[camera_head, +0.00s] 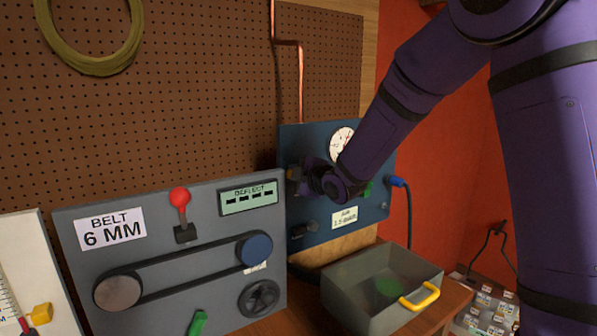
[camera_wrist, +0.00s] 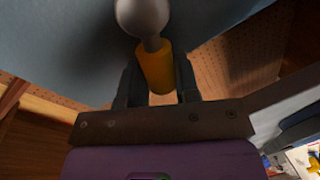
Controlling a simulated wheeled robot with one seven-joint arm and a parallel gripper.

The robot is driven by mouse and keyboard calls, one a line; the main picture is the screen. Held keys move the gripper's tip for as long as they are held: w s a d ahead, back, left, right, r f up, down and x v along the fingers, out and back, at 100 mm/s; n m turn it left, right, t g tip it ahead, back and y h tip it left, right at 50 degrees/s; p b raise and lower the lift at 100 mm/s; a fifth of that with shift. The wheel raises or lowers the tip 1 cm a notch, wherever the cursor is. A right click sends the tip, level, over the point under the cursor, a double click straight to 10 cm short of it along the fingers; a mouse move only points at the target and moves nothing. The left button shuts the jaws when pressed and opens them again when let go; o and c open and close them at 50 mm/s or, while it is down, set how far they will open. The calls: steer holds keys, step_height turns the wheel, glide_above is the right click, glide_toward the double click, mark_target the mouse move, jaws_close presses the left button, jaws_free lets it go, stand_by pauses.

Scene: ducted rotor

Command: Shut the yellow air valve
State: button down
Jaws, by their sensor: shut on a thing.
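The yellow air valve handle (camera_wrist: 155,68) sits between the two fingers of my gripper (camera_wrist: 157,88) in the wrist view. The handle joins a round grey metal body (camera_wrist: 143,16) in front of the blue panel. My gripper is shut on the handle. In the head view my gripper (camera_head: 300,178) is at the blue air panel (camera_head: 300,150), left of the white gauge (camera_head: 341,143).
A grey belt panel (camera_head: 165,206) with a red-knobbed lever (camera_head: 180,197) stands left of the blue panel. A grey bin (camera_head: 350,287) with a yellow handle sits below on the wooden bench (camera_head: 455,297). A blue plug with a dark hose (camera_head: 409,215) hangs at the right.

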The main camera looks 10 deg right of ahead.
steer(key=shift+s+a+f+n+h, duration=0.15)
steer(key=shift+f+n, duration=0.25)
steer(key=shift+n, duration=0.2)
steer(key=shift+w+a+f+n+h, duration=0.15)
steer(key=shift+f+n, duration=0.25)
steer(key=shift+n, duration=0.2)
steer(key=shift+s+d, duration=0.1)
steer(key=c, duration=0.8)
jaws_free()
steer(key=shift+c, duration=0.2)
steer(key=v, duration=1)
steer(key=shift+s, duration=0.4)
steer(key=shift+r, duration=0.1)
steer(key=shift+c, duration=0.3)
